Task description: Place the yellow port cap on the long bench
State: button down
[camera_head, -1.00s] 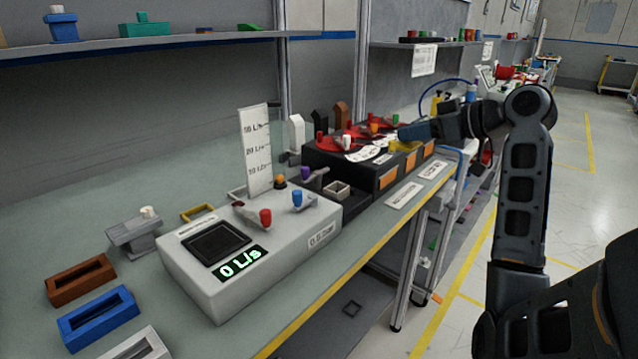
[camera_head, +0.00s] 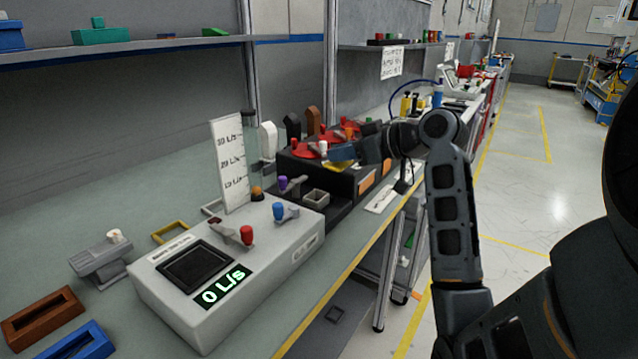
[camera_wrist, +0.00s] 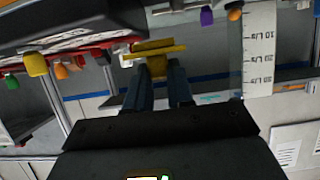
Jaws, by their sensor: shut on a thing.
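The yellow port cap (camera_wrist: 155,64) is held between the fingertips of my gripper (camera_wrist: 158,76) in the wrist view, where the scene appears upside down. In the head view my gripper (camera_head: 342,153) is over the dark module with red round tops (camera_head: 310,160), with a bit of the yellow cap (camera_head: 336,166) showing below it. I cannot tell whether the cap touches the module. The long bench (camera_head: 105,190) has a grey-green top and a yellow front edge, and runs along the wall.
Brown (camera_head: 42,320) and blue (camera_head: 78,345) frames lie at front left. Bare bench top lies behind the console. A shelf (camera_head: 150,45) hangs above.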

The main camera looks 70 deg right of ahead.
jog(key=w+a+f, duration=0.1)
jog(key=w+f, duration=0.1)
jog(key=w, duration=0.1)
jog(key=w+a+f, duration=0.1)
jog(key=shift+w+a+f, duration=0.1)
jog(key=shift+w+a, duration=0.15)
jog(key=shift+a, duration=0.05)
jog(key=shift+f, duration=1.8)
jog(key=c, duration=1)
grip_release()
jog(key=shift+f, duration=0.1)
